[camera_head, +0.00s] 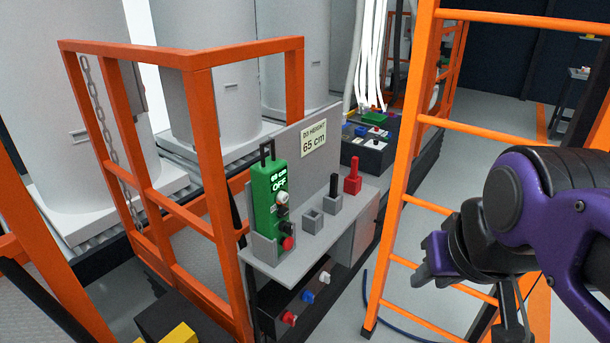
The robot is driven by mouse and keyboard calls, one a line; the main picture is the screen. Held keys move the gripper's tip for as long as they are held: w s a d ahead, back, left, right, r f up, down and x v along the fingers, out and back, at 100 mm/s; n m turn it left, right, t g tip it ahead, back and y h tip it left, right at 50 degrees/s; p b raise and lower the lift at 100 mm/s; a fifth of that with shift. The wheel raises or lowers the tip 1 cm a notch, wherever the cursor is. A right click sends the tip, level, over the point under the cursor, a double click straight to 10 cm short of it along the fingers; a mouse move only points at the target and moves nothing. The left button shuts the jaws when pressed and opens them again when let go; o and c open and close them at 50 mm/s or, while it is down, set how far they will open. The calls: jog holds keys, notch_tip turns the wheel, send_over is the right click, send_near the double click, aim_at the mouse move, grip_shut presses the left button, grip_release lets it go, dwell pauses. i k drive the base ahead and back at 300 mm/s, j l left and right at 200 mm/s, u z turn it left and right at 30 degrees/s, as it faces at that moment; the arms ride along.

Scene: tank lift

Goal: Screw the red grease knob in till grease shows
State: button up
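Several red parts show, and none carries a readable grease label. A small red knob (289,318) sits at the left of a row on the dark front under the grey shelf, beside a blue knob (307,297) and a white knob (324,277). A red block with a raised stem (352,178) stands at the back right of the shelf. No grease is visible. My gripper (432,262), dark and purple, is in front of the orange ladder, right of the shelf and apart from these parts. Its finger gap is not clear.
A green control box (268,203) reading "68 cm OFF" stands on the grey shelf (303,259). A sign (313,138) behind reads "D3 HEIGHT 65 cm". Orange railing (217,200) on the left and an orange ladder (395,215) on the right flank the shelf. A dark hose lies on the floor.

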aim_at(288, 318)
jog(key=u, duration=0.8)
jog(key=j+z, duration=0.35)
jog(key=j, duration=0.15)
jog(key=i, duration=0.05)
